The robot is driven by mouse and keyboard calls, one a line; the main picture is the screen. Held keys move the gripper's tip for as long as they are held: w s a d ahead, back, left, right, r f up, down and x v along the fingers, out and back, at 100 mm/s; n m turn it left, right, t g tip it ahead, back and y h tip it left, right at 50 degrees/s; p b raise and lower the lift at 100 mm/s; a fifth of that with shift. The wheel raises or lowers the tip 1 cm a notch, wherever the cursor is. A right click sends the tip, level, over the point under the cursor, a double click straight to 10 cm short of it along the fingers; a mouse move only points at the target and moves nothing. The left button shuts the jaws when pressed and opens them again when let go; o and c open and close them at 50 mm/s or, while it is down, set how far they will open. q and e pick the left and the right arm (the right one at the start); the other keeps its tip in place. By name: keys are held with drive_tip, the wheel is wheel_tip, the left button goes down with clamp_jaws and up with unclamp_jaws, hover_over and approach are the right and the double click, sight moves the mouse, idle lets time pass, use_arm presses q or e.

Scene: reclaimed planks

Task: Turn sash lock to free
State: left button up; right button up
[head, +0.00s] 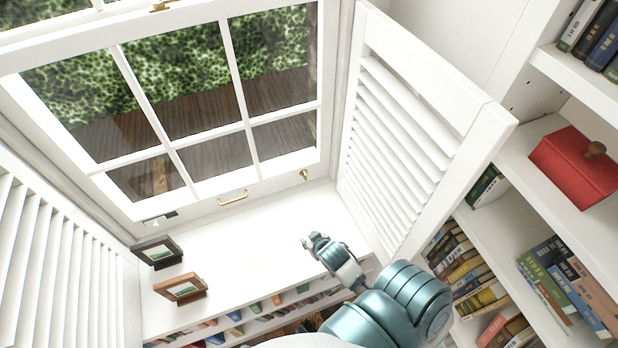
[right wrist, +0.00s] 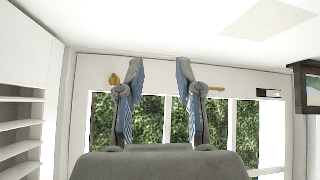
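A small brass fitting (head: 160,5), apparently the sash lock, sits on the white rail between the window's upper and lower sashes, cut by the top edge of the head view. Its turn position is too small to tell. My right gripper (head: 315,241) is over the white sill, below and right of the lock and well apart from it. In the right wrist view, which looks upside down, the two fingers (right wrist: 158,78) stand apart with nothing between them. The lock cannot be made out there. My left gripper is not in view.
A brass pull handle (head: 233,197) and small brass fitting (head: 304,174) are low on the window. Two small picture frames (head: 158,252) (head: 181,288) stand on the sill's left. Louvred shutters (head: 400,140) (head: 60,270) flank the window. Bookshelves (head: 520,170) fill the right. The middle sill is clear.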

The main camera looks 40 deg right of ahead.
drive_tip(key=w+d+r+m+t+h, duration=0.2)
drive_tip(key=w+d+r+m+t, duration=0.15)
drive_tip(key=w+d, duration=0.55)
drive_tip(key=t+b, duration=0.1)
drive_tip(key=b, duration=0.1)
approach(306, 177)
drive_tip(key=shift+n+h, duration=0.3)
drive_tip(key=shift+n, duration=0.05)
drive_tip(key=x, duration=0.8)
drive_tip(key=shift+w+f, duration=0.25)
drive_tip(key=shift+w, duration=0.1)
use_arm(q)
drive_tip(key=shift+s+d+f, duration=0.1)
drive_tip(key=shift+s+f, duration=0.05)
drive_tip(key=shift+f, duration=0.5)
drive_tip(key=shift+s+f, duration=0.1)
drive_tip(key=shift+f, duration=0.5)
use_arm(e)
drive_tip(key=shift+w, duration=0.45)
drive_tip(key=shift+d+f, duration=0.1)
drive_tip(key=shift+d, duration=0.1)
clamp_jaws()
